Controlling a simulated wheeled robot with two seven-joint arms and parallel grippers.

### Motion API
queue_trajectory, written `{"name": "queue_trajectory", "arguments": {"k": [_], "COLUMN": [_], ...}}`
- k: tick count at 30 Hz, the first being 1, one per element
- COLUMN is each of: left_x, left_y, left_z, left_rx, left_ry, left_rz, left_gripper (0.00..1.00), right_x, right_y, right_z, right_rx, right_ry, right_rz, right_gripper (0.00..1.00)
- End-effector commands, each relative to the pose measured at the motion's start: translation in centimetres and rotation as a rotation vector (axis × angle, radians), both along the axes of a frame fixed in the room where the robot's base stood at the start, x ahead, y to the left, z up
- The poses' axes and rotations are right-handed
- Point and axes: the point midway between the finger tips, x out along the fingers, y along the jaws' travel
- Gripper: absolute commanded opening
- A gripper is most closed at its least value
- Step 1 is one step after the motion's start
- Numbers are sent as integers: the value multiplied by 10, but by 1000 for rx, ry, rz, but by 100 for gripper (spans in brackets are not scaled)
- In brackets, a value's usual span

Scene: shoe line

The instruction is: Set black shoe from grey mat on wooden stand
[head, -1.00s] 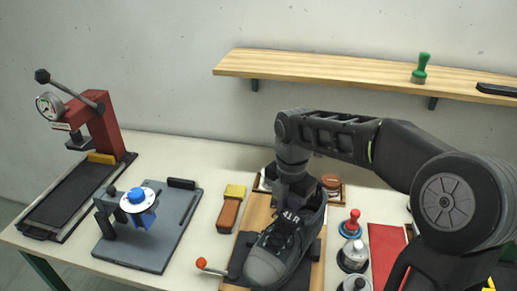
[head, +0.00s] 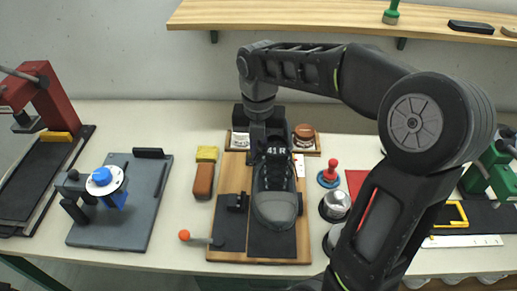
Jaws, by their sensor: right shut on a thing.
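The black shoe (head: 274,204) has a dark grey toe cap and a white "41 R" mark, and its toe points toward me. My right gripper (head: 263,138) is shut on the shoe at its opening; the fingertips are partly hidden. The shoe is over the wooden stand (head: 232,184), roughly in line with it, above a dark pad (head: 262,240). I cannot tell whether the sole touches the pad. A grey mat-like plate (head: 125,228) lies to the left with a blue-knobbed fixture on it and no shoe. My left gripper is not in view.
A small clamp with a red-orange knob (head: 184,235) stands at the stand's left. A brush (head: 204,178) lies left of it. A red-topped stamp (head: 331,172) and metal tins (head: 334,206) stand close on the right. A wooden shelf (head: 300,15) runs along the wall behind.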

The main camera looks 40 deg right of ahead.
Motion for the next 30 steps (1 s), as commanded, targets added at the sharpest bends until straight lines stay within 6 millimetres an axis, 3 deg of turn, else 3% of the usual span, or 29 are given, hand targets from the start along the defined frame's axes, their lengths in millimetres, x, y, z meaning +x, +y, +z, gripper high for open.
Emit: {"name": "queue_trajectory", "arguments": {"k": [17, 24, 30], "left_x": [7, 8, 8], "left_y": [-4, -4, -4], "left_z": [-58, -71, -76], "left_rx": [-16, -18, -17], "left_ry": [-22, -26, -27], "left_rz": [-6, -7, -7], "left_gripper": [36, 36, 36], "right_x": [0, 0, 0], "right_y": [0, 0, 0], "right_z": [-75, -99, -107], "right_rx": [0, 0, -1], "right_ry": [0, 0, -1], "right_rz": [-1, -1, -1], "right_gripper": [0, 0, 0]}}
